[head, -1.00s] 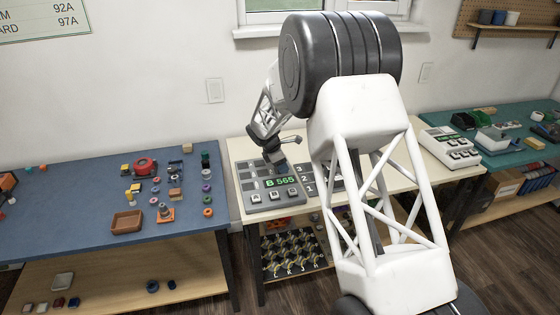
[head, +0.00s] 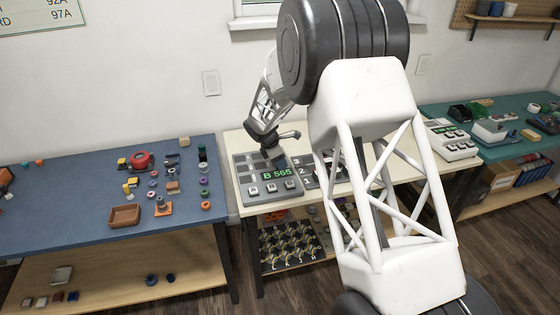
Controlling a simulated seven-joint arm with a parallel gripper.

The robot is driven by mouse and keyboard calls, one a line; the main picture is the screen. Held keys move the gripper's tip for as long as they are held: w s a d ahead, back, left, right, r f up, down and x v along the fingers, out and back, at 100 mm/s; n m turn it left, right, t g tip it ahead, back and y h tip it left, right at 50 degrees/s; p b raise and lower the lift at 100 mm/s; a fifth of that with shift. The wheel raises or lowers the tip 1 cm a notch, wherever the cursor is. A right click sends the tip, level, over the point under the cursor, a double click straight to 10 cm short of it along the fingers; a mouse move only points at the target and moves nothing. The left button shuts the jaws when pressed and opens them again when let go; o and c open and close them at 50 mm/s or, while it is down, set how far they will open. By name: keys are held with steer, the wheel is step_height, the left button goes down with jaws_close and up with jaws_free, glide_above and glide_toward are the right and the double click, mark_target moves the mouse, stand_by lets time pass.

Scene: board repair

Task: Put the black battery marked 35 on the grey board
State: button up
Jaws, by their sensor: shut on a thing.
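The grey board (head: 242,172) lies on the pale middle table, with a green display reading "B 565" and a row of keys marked with letters along its front. My gripper (head: 274,152) is over the back right part of this board, pointing down. It is shut on a small dark block (head: 279,161) just at or above the board. I cannot tell whether the block touches the board, and no marking on it is readable.
The blue table (head: 70,205) on the left holds a brown tray (head: 125,216), a red round thing (head: 141,160) and several small parts. Yellow-and-black items (head: 288,247) sit on the shelf below.

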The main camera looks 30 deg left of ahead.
steer(key=w+d+r, duration=0.3)
steer(key=w+d, duration=0.5)
steer(key=w, duration=0.4)
steer(key=shift+w+d+r, duration=0.2)
steer(key=shift+w+d, duration=0.1)
steer(key=shift+w, duration=0.1)
steer(key=shift+f, duration=0.15)
steer(key=shift+f, duration=4.4)
steer(key=shift+f, duration=0.45)
steer(key=o, duration=1.1)
steer(key=shift+c, duration=0.2)
